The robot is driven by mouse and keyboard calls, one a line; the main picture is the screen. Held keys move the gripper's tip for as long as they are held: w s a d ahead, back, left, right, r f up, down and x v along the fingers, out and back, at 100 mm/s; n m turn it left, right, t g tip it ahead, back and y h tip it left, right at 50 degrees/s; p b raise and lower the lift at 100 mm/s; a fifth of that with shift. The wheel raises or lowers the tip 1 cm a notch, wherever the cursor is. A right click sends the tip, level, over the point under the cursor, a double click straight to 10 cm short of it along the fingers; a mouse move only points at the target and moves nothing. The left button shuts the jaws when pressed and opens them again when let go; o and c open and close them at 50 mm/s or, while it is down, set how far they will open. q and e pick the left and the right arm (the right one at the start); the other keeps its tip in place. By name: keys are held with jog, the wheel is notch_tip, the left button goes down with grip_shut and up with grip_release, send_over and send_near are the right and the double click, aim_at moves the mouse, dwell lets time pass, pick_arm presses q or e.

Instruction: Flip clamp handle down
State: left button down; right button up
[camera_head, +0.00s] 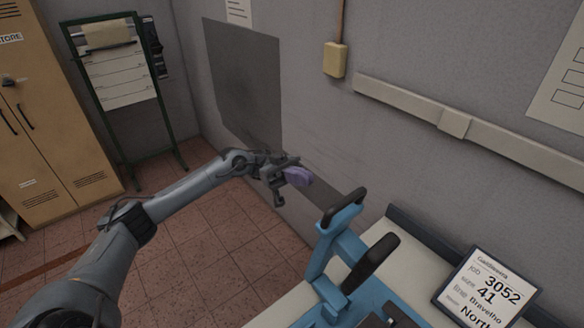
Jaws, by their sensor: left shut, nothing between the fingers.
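A blue clamp (322,262) with black grips stands on the bench at the lower middle. One black grip (345,206) tops its upright blue arm; a second black grip (372,263) slants up in front of it. The clamp's lower part is cut off by the bottom edge. My left gripper (291,180) is shut, in the air to the left of the upper grip and apart from it. A purple rounded piece shows at its fingertips; I cannot tell what it is. My right gripper is not in view.
The pale bench (408,268) runs along the wall. A job card display (487,291) stands to the right of the clamp. A yellow box (335,60) and a pale rail (420,106) are on the wall. The tiled floor (215,250) at the left is clear.

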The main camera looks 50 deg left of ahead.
pick_arm(q)
jog(key=d+p, duration=0.2)
jog(key=d, duration=0.5)
jog(key=shift+w, duration=0.1)
